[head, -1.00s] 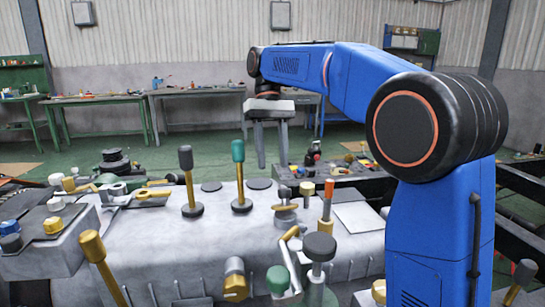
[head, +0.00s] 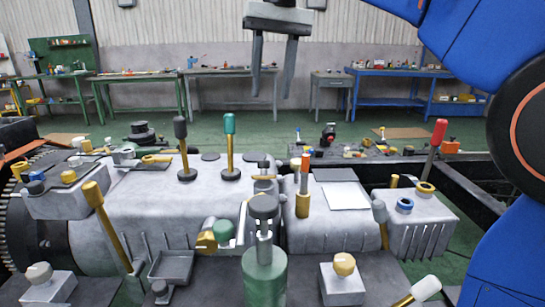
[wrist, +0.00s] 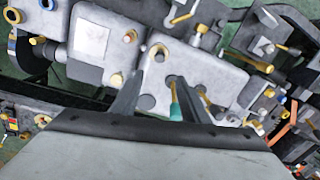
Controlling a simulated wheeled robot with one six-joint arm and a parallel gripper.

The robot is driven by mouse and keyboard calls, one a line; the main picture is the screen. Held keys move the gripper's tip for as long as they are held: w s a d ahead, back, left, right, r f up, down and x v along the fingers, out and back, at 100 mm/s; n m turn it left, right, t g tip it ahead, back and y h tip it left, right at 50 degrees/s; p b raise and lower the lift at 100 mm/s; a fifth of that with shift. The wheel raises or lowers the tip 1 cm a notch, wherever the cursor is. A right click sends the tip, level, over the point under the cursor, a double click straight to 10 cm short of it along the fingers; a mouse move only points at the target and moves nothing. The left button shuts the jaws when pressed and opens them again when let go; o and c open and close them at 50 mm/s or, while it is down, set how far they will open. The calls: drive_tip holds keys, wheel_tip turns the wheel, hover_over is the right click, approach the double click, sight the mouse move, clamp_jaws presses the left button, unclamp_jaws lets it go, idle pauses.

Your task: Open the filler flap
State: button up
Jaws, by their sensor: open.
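A pale, flat square plate (head: 345,196) lies closed on top of the grey housing, right of the orange-topped post. It looks like the filler flap, but no label confirms this. It also shows in the wrist view (wrist: 92,38), up and left of my fingers. My gripper (head: 272,94) hangs high above the housing with its two fingers pointing down. The fingers are apart with nothing between them, touching nothing in the head view. In the wrist view my gripper (wrist: 157,78) points toward the housing, and the teal-topped lever shows beside the right finger.
A black-knobbed lever (head: 181,132) and a teal-topped lever (head: 229,125) stand up left of the plate. The orange-topped post (head: 304,175) and green cylinder (head: 264,275) are nearby. A red-handled lever (head: 437,135) stands at right. The air above the plate looks clear.

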sight(264, 169)
drive_tip(key=f, duration=0.5)
drive_tip(key=a+f, duration=0.1)
drive_tip(key=f, duration=1)
drive_tip(key=shift+s+a+f, duration=0.2)
drive_tip(key=shift+a, duration=0.1)
clamp_jaws()
